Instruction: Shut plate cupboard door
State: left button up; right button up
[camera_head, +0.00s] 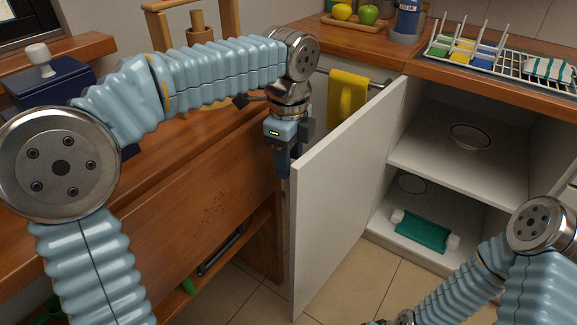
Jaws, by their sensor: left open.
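The white cupboard door (340,195) stands wide open, its free edge toward me and its far edge at the cabinet. The cupboard's inside shows to its right, with an upper shelf (440,165) and a floor below. My left gripper (284,172) points down just left of the door's free upper corner. It is open with nothing seen in it; its fingertips are small and dark, and I cannot tell whether they touch the door. My right arm comes in at the lower right. Its gripper (376,322) is mostly cut off by the bottom edge, so its jaws are unclear.
A round dish (470,137) is on the upper shelf; a green roll (424,230) with white ends lies below. A yellow towel (346,100) hangs behind the door. A dish rack (500,62) stands on the counter. A wooden table (225,160) is close left. Tiled floor (350,285) is free in front.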

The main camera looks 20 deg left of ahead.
pick_arm(q)
jog(key=shift+f, duration=0.7)
jog(key=shift+r, duration=0.1)
grip_shut()
